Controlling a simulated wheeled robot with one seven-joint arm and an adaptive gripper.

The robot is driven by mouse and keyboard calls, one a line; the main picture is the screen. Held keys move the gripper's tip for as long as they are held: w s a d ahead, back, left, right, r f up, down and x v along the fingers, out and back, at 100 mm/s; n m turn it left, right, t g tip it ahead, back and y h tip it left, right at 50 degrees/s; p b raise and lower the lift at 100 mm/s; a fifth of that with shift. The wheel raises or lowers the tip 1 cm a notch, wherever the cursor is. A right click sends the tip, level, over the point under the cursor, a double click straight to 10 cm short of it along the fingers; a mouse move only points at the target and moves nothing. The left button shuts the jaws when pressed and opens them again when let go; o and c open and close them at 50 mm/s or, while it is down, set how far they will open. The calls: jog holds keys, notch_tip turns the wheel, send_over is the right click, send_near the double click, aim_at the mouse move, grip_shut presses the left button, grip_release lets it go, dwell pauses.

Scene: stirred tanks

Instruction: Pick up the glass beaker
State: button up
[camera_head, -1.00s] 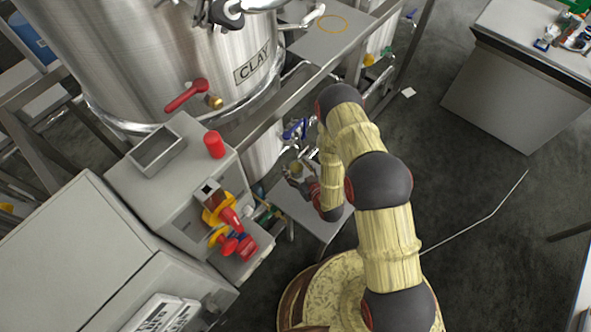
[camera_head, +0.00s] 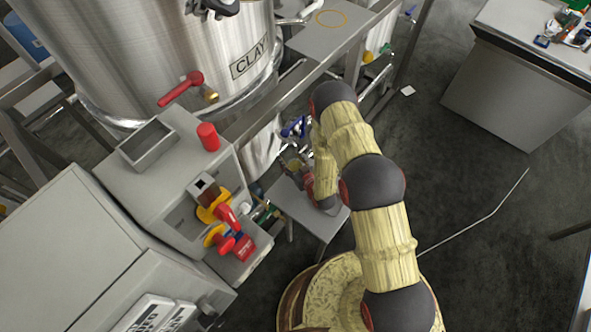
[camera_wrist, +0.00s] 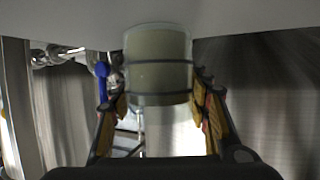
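The glass beaker (camera_wrist: 158,62) stands upright between the two fingers of my gripper (camera_wrist: 158,92) in the wrist view. In the head view my gripper (camera_head: 293,164) and the beaker (camera_head: 294,166) are small, beside the tank frame and near the small grey stand (camera_head: 310,213). My arm partly hides them there.
The steel tank marked CLAY (camera_head: 150,60) and its metal frame (camera_head: 300,92) are close. A blue valve handle (camera_head: 294,127) is just above my gripper in the head view. A grey cabinet (camera_head: 75,245) with red knobs is at left. Open floor (camera_head: 460,215) lies right.

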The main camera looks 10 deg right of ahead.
grip_shut()
dwell(0.5)
jog(key=shift+r, duration=0.15)
